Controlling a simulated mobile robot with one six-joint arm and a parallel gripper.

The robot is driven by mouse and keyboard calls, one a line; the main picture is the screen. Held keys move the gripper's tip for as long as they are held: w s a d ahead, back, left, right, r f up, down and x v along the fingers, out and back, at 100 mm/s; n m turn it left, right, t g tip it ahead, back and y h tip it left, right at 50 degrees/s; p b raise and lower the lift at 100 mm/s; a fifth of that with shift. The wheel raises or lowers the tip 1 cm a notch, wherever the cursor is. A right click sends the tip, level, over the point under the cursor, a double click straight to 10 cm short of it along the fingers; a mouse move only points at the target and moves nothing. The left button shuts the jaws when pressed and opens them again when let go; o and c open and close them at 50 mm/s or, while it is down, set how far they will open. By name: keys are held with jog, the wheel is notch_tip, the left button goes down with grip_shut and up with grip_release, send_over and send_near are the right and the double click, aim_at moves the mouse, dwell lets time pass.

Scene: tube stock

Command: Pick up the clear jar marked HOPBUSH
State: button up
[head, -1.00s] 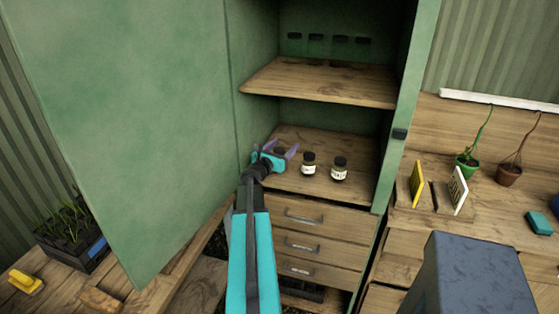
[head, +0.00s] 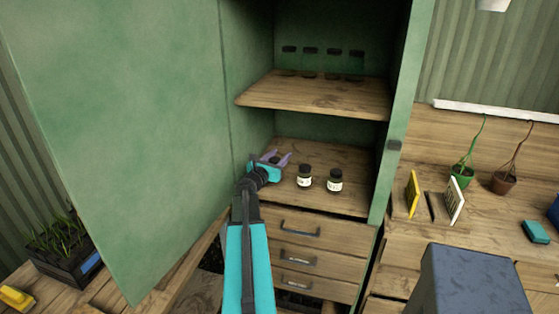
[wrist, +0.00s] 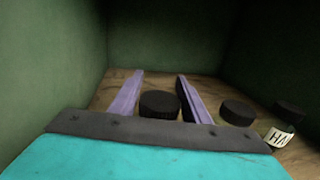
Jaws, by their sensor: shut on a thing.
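My gripper (head: 278,154) is inside the green cabinet, at the left of its lower wooden shelf. In the wrist view, its two purple fingers (wrist: 160,75) are shut on a jar with a round black lid (wrist: 159,103). The jar's body and label are hidden, so I cannot read its name. Two more black-lidded jars with white labels stand upright to the right, a nearer-left one (head: 304,177) and a farther-right one (head: 335,182). Their labels are too small to read in the head view. In the wrist view the rightmost jar's label (wrist: 278,137) starts with "HA".
An upper shelf (head: 315,95) hangs above my gripper. The open green door (head: 120,130) and the cabinet's side wall are close on the left. Drawers (head: 298,257) are below. A bench with books and potted plants (head: 462,176) is on the right.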

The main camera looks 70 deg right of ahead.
notch_tip(320, 180, up, 9)
jog(key=b, duration=0.1)
dwell(0.5)
jog(key=shift+r, duration=0.1)
dwell(0.5)
